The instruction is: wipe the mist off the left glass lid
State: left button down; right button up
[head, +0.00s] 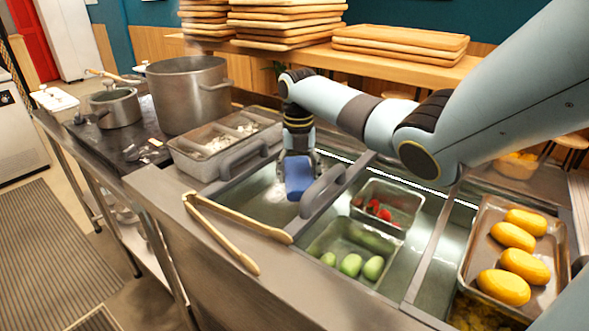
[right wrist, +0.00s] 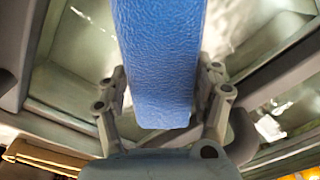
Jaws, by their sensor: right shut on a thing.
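My right gripper (head: 298,158) points down over the left glass lid (head: 248,194) and is shut on a blue sponge (head: 297,182). In the right wrist view the sponge (right wrist: 158,55) sits between the two fingers of the gripper (right wrist: 163,100). The sponge is low over the lid; I cannot tell whether it touches the glass. A pale whitish patch shows on the lid beside the sponge, and bright streaks show on glass in the wrist view. Part of the lid is hidden by the sponge and gripper. My left gripper is not in view.
Grey handles (head: 322,191) stand up beside the lid. Wooden tongs (head: 228,223) lie on the front counter edge. Trays of green items (head: 350,265), red items (head: 377,209) and yellow items (head: 523,264) are to the right. A large pot (head: 188,95) stands behind left.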

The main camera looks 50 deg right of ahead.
aim_at(307, 165)
jog(key=shift+w+d+b, duration=0.15)
jog(key=shift+d+b, duration=0.65)
jog(key=shift+d, duration=1.05)
jog(key=d, duration=0.1)
jog(key=d+b, duration=0.1)
jog(key=b, duration=0.1)
jog(key=shift+w+d+f, duration=0.1)
jog(key=shift+d+f, duration=0.15)
jog(key=shift+d, duration=0.15)
jog(key=shift+d+r+b, duration=0.15)
jog(key=shift+d+b, duration=0.3)
jog(key=shift+b, duration=0.05)
